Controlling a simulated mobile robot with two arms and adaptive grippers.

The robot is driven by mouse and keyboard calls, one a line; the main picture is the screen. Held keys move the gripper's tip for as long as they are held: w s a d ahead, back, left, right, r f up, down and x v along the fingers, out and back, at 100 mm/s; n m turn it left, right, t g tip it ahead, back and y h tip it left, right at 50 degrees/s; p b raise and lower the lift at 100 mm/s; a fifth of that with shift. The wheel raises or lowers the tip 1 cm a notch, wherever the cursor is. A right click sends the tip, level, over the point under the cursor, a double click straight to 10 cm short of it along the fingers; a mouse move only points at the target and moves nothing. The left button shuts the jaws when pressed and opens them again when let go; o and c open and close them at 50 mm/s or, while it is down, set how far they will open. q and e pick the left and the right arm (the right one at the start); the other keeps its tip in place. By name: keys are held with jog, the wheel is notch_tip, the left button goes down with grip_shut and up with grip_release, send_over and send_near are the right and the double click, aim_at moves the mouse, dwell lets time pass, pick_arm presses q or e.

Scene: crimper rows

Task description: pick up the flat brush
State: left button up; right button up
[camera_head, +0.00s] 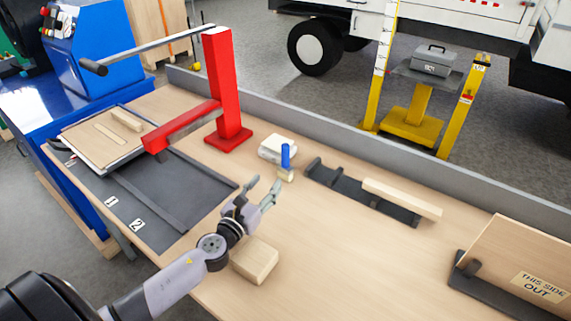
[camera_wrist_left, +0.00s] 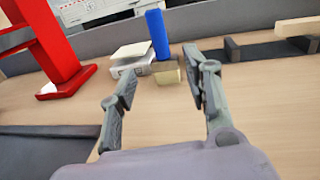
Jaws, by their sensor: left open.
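The flat brush (camera_head: 285,157) has a blue handle and a pale tan block or bristle end below it. It stands upright on the wooden bench, in front of a small white object (camera_head: 272,149). In the left wrist view the brush (camera_wrist_left: 157,35) shows beyond the fingertips, nearer the right finger. My left gripper (camera_head: 262,188) is open and empty, just short of the brush and apart from it. It also shows in the left wrist view (camera_wrist_left: 164,80). My right gripper is not in view.
A red lever press (camera_head: 226,95) stands left of the brush. A black rack (camera_head: 345,187) with a wooden bar (camera_head: 402,198) lies to the right. A wooden block (camera_head: 254,262) sits below my left gripper. A grey ledge (camera_head: 400,150) runs along the back. The bench's right middle is clear.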

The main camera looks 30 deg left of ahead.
aim_at(283, 161)
pick_arm(q)
jog(key=w, duration=1.2)
jog(key=shift+w+a, duration=0.1)
jog(key=shift+w, duration=0.25)
jog(key=shift+s, duration=0.1)
jog(key=shift+c, duration=0.2)
grip_shut()
